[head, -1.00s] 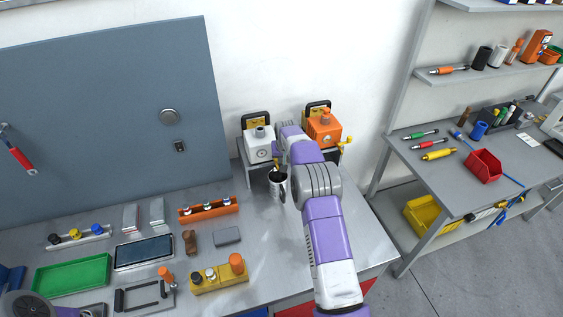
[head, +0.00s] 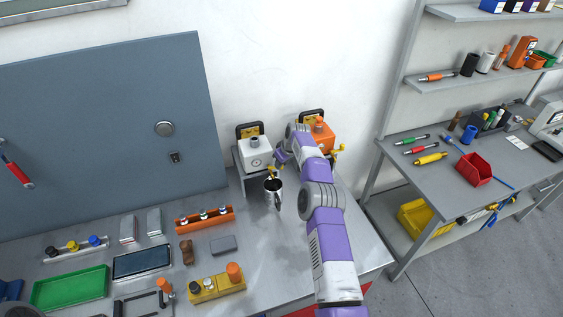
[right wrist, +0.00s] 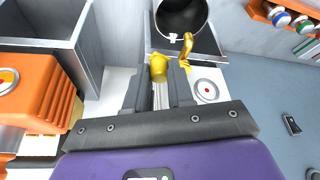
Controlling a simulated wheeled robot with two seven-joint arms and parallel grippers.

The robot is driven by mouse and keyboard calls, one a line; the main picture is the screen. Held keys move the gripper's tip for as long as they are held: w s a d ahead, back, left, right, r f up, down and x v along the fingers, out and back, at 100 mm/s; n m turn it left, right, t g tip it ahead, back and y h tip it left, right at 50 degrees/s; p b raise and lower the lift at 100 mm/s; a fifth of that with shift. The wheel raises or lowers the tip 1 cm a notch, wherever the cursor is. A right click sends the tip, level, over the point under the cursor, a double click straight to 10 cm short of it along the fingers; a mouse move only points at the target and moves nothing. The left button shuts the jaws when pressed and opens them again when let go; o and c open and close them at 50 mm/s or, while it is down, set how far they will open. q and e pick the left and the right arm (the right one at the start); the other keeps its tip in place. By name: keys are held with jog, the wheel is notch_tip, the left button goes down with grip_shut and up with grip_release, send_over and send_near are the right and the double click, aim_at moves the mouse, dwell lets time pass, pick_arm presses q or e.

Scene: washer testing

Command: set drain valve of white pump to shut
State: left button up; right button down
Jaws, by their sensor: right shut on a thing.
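The white pump (head: 254,152) stands on a grey stand against the wall, left of the orange pump (head: 318,138). A part of it with a red-dotted disc shows in the right wrist view (right wrist: 206,90). My right gripper (right wrist: 159,76) is at the white pump's right side, shut on the yellow drain valve handle (right wrist: 158,67). A curved yellow spout (right wrist: 186,46) is beside the jaws. A metal mug (head: 273,192) with a dark inside stands below the spout. The exact angle of the handle is hard to tell. My left gripper is out of view.
The orange pump (right wrist: 38,95) is close on the left in the right wrist view. An orange rack (head: 204,218), a green tray (head: 70,288) and a yellow block with knobs (head: 217,286) lie on the bench. Bare bench lies right of the mug.

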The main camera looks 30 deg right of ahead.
dwell(0.3)
jog(key=c, duration=1)
grip_release()
jog(key=shift+b+v, duration=0.7)
jog(key=shift+v, duration=3.1)
jog(key=shift+d, duration=0.1)
